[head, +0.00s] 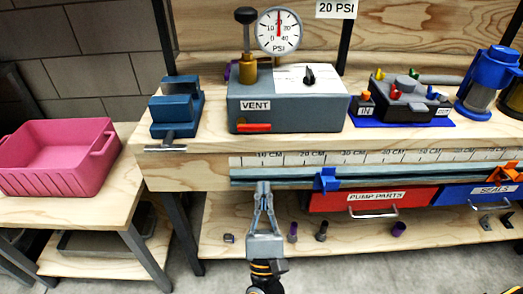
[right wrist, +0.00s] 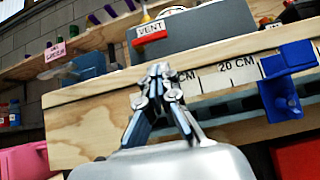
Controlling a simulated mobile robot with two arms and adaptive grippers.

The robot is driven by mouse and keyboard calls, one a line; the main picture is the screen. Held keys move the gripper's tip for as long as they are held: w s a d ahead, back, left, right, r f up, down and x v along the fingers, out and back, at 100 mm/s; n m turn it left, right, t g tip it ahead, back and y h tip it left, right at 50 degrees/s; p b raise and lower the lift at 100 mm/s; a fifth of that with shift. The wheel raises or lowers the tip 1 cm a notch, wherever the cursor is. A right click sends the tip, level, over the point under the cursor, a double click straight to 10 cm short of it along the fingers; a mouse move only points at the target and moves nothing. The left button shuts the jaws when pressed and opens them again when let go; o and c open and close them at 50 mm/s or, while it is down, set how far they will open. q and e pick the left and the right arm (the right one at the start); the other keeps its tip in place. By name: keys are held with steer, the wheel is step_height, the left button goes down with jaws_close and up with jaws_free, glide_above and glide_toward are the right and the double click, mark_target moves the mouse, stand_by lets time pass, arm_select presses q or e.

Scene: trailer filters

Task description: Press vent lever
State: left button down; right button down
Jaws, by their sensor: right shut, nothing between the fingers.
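The vent lever (head: 254,128) is a red bar low on the front of the grey box (head: 300,118), under the VENT label. It also shows in the right wrist view (right wrist: 150,38), above and beyond my fingertips. My right gripper (head: 263,188) is shut and empty, in front of the bench's front edge, below the lever and apart from it. It also shows in the right wrist view (right wrist: 158,72) with its fingertips together. A pressure gauge (head: 279,31) stands behind the box with its red needle pointing about straight up. My left gripper is not in view.
A blue vise (head: 175,108) stands left of the box, and a valve block on a blue mat (head: 405,122) right of it. Red (head: 370,198) and blue drawers hang below. A pink bin (head: 60,155) sits left.

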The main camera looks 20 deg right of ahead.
mark_target(264, 146)
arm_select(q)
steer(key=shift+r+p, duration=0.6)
arm_select(e)
steer(key=x, duration=1)
steer(key=shift+w+n, duration=0.1)
steer(key=shift+n, duration=0.3)
steer(key=shift+d+r+n+y, duration=0.15)
steer(key=shift+n+y, duration=0.35)
steer(key=shift+y, duration=0.4)
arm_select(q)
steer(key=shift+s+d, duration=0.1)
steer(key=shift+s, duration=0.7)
arm_select(e)
steer(key=shift+t, duration=0.3)
